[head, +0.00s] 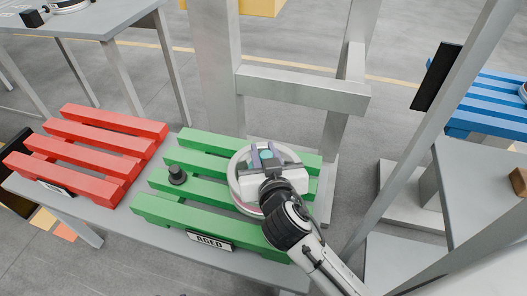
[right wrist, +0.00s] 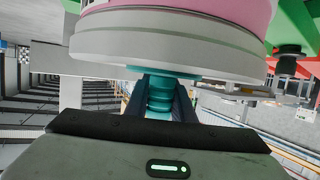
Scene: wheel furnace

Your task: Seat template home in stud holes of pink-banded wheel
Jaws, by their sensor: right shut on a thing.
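The pink-banded wheel (head: 236,182) lies flat on the green pallet, partly hidden under my right gripper and wrist. In the right wrist view its pink band (right wrist: 185,18) and pale rim (right wrist: 100,45) fill the top. My right gripper (right wrist: 158,98) is shut on the teal grip of the template (right wrist: 160,88), which also shows as a teal patch in the head view (head: 267,153). The teal flange is close against the wheel's pale face. The studs and holes are hidden, so I cannot tell how the template sits in them. My left gripper is out of view.
The green pallet (head: 160,207) carries a small black knob (head: 177,175) left of the wheel and an "AGED" plate (head: 210,241). A red pallet (head: 95,142) lies to its left. A grey frame (head: 300,90) stands behind; a slanting grey post (head: 425,125) is at right.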

